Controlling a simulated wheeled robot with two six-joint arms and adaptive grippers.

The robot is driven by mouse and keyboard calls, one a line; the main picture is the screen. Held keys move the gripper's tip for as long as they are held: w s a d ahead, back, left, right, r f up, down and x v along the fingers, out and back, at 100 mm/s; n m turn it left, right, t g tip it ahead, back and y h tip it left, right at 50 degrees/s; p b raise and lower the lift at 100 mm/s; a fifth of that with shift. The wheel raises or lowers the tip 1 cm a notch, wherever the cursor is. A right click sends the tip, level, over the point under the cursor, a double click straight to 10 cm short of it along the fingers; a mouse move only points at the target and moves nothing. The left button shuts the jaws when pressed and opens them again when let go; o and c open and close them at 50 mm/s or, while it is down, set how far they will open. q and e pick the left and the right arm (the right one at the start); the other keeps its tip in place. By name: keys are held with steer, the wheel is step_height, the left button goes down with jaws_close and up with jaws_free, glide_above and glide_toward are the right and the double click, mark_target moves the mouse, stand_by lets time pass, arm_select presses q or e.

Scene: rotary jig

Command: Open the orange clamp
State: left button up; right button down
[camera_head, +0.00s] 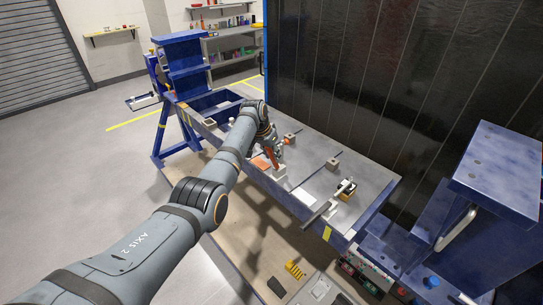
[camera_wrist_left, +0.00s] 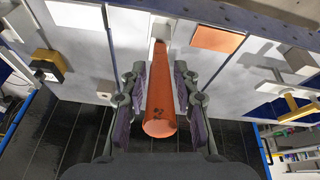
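The orange clamp handle (camera_wrist_left: 160,95) is a long bar standing up toward the left wrist camera. It lies between the two fingers of my left gripper (camera_wrist_left: 161,105), which are apart with narrow gaps beside the handle. In the head view, my left gripper (camera_head: 271,142) is over the jig table, and the orange handle (camera_head: 272,158) shows just below it. The clamp's pale base (camera_head: 280,172) shows beneath; its pivot is too small to read clearly. My right gripper is in neither view.
A flat orange plate (camera_wrist_left: 217,38) lies on the table near the handle. A yellow-and-black clamp (camera_head: 347,190) stands toward the table's near right end. A white plate (camera_head: 304,196) lies between them. A tall dark panel (camera_head: 390,80) stands behind the table.

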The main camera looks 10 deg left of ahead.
arm_select(q)
steer(key=shift+o, duration=0.7)
steer(key=shift+f, duration=0.2)
steer(key=v, duration=1.2)
steer(key=shift+d, duration=0.1)
